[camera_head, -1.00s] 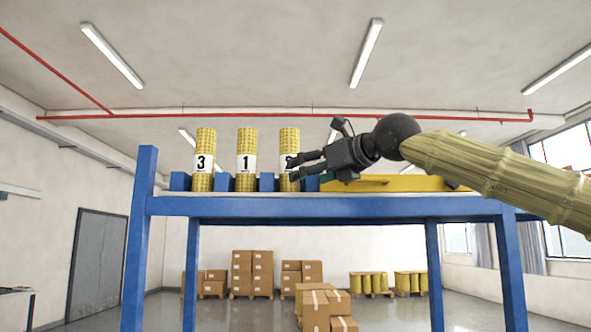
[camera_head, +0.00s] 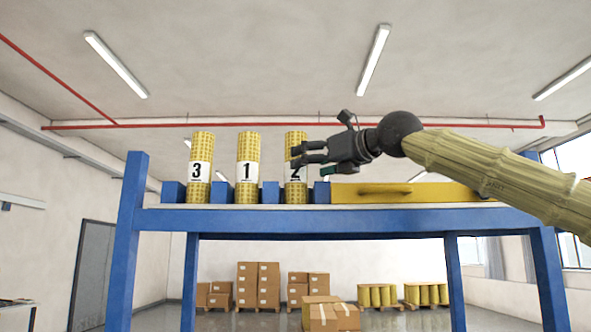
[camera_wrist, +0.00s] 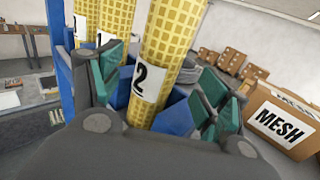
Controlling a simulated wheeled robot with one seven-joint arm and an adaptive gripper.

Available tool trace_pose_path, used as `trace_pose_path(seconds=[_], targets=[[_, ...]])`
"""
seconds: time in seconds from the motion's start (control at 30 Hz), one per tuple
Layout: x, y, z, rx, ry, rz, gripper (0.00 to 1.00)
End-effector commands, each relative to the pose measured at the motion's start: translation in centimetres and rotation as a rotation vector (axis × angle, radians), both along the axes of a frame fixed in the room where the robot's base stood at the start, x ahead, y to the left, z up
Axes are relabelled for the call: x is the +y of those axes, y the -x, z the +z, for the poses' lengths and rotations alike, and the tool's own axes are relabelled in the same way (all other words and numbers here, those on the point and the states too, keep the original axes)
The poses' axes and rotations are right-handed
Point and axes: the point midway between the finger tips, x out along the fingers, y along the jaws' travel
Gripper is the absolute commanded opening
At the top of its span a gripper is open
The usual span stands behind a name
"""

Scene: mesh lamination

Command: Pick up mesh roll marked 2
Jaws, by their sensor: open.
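Mesh roll 2 (camera_head: 296,190) is a yellow mesh cylinder with a white label. It stands upright at the right end of a row of three rolls on the blue rack. My gripper (camera_head: 298,156) is open, pointing left at label height, its fingertips overlapping the roll's right part in the head view. In the wrist view, roll 2 (camera_wrist: 150,85) rises between the green-padded fingers of my open gripper (camera_wrist: 165,92). I cannot tell whether the pads touch it.
Mesh roll 1 (camera_head: 247,145) and mesh roll 3 (camera_head: 202,145) stand to the left, with blue blocks (camera_head: 271,192) between rolls. A yellow panel with a handle (camera_head: 400,192) lies to the right on the blue rack (camera_head: 330,219). Cardboard boxes (camera_head: 258,284) stand behind on the floor.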

Motion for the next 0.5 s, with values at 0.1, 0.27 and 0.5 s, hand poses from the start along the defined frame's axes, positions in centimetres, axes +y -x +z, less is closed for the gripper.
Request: trace_pose_path(seconds=[0.1,0.27,0.5], targets=[[0.5,-0.5,0.1,0.0,0.0,0.001,0.76],[1.4,-1.3,0.2,0.001,0.002,0.002,0.76],[3.5,-3.6,0.1,0.002,0.003,0.005,0.76]])
